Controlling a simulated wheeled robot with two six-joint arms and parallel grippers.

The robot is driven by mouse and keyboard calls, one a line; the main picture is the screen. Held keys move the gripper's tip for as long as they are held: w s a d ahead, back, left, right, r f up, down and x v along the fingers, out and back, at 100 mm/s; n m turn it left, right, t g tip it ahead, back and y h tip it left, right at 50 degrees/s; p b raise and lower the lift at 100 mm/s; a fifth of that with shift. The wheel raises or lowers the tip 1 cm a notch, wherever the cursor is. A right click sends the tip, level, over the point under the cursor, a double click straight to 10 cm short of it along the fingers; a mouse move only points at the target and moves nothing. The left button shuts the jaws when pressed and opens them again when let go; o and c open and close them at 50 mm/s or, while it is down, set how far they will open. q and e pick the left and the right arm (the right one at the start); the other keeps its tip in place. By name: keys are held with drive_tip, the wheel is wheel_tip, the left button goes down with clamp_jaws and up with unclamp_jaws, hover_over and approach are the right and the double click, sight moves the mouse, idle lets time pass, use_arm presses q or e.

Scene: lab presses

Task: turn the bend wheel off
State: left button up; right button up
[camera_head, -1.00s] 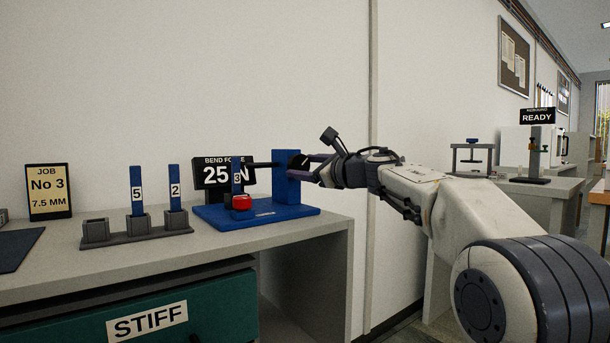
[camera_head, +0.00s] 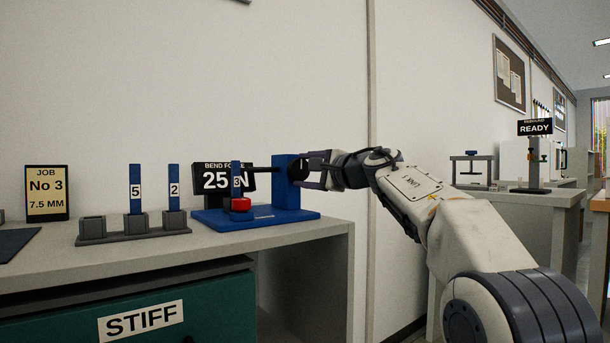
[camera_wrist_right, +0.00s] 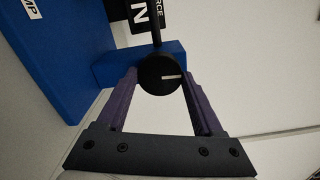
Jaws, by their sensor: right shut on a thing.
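The bend wheel (camera_wrist_right: 160,74) is a small black disc with a white mark on its face. In the wrist view it sits between the two purple fingers of my right gripper (camera_wrist_right: 158,82), which is shut on it. In the head view the wheel (camera_head: 298,170) is at the right side of the blue bend press (camera_head: 285,192), partly hidden by my right gripper (camera_head: 314,171). A dark rod runs left from the press block. The bend force display (camera_head: 217,180) behind reads 25 N, its right part partly covered by a blue strip marked 3. My left gripper is not in view.
A dark rack (camera_head: 135,230) holds blue strips marked 5 and 2. A red button-like part (camera_head: 241,204) is on the press base. A job card (camera_head: 47,192) stands at the left. The grey bench (camera_head: 200,257) ends just right of the press.

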drive_tip(key=shift+f+n, duration=0.1)
drive_tip(key=shift+n, duration=0.3)
drive_tip(key=o, duration=1.4)
drive_tip(key=shift+w, duration=0.1)
drive_tip(key=shift+s+d, duration=0.2)
drive_tip(key=shift+s, duration=0.1)
drive_tip(key=b+v, duration=0.2)
drive_tip(key=v, duration=0.7)
drive_tip(key=shift+s+d+b, duration=0.2)
drive_tip(key=shift+s+b, duration=0.1)
drive_tip(key=shift+s, duration=0.05)
